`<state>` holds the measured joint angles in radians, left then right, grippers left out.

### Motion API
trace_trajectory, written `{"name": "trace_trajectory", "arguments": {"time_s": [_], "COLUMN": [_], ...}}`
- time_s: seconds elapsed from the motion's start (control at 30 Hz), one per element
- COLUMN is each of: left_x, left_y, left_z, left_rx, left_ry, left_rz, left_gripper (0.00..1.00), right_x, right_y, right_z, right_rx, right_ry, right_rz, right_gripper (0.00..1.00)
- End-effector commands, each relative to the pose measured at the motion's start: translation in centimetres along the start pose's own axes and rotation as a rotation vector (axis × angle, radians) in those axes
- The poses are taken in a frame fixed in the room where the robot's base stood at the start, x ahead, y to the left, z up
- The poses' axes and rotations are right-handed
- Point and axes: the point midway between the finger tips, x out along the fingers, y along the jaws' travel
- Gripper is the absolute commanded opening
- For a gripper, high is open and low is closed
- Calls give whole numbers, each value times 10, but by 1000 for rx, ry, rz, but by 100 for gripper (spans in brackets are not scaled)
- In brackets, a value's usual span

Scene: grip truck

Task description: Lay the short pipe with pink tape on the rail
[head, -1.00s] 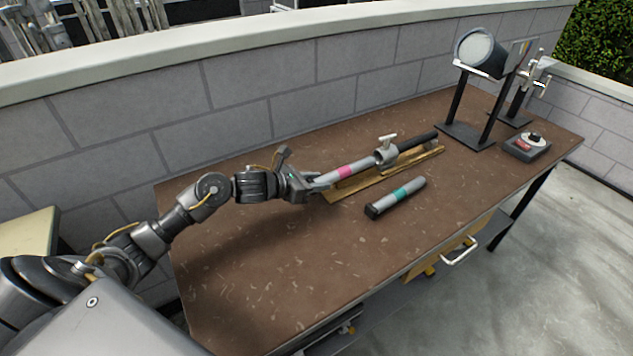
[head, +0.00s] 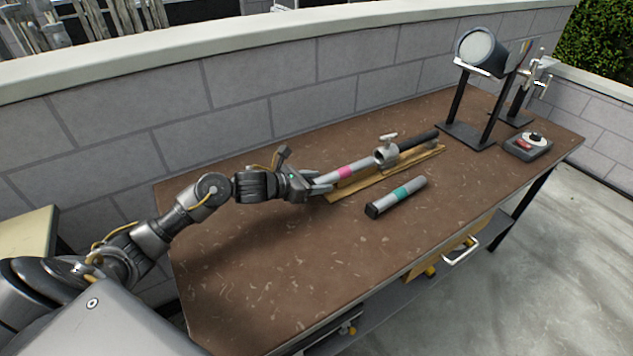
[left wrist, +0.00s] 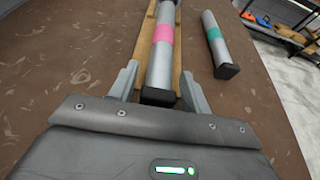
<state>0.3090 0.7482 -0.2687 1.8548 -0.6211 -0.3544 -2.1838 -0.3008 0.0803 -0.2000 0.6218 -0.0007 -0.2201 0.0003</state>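The short grey pipe with pink tape (head: 356,168) lies lengthwise along the wooden rail (head: 376,181), its far end at the metal clamp (head: 386,155). In the left wrist view the pipe (left wrist: 160,66) shows its black near end between my fingers, above the rail (left wrist: 139,48). My left gripper (head: 318,187) is at this near end. Its fingers (left wrist: 160,82) stand open on both sides of the pipe, with a visible gap on each side. My right gripper is not in view.
A grey pipe with teal tape (head: 402,189) lies on the brown table (head: 290,270) in front of the rail. A dark bar (head: 418,140) extends beyond the clamp. A lamp-like cylinder on a stand (head: 481,52) and a small box (head: 527,146) are at the right. A block wall runs behind.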

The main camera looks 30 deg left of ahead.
Motion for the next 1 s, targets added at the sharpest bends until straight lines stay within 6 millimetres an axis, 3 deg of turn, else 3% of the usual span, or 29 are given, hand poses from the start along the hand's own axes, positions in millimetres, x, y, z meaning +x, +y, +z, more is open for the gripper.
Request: {"name": "trace_trajectory", "arguments": {"time_s": [0.6, 0.67, 1.0], "left_x": [0, -18, -87], "left_y": [0, 1, 0], "left_z": [-2, -4, -6], "left_rx": [0, 6, 2], "left_ry": [2, 4, 5], "left_rz": [0, 2, 0], "left_gripper": [58, 58, 58], "right_x": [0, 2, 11], "right_y": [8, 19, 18], "right_z": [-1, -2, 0], "right_rx": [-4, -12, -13], "right_ry": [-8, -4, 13], "right_rz": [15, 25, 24], "right_gripper": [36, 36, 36]}}
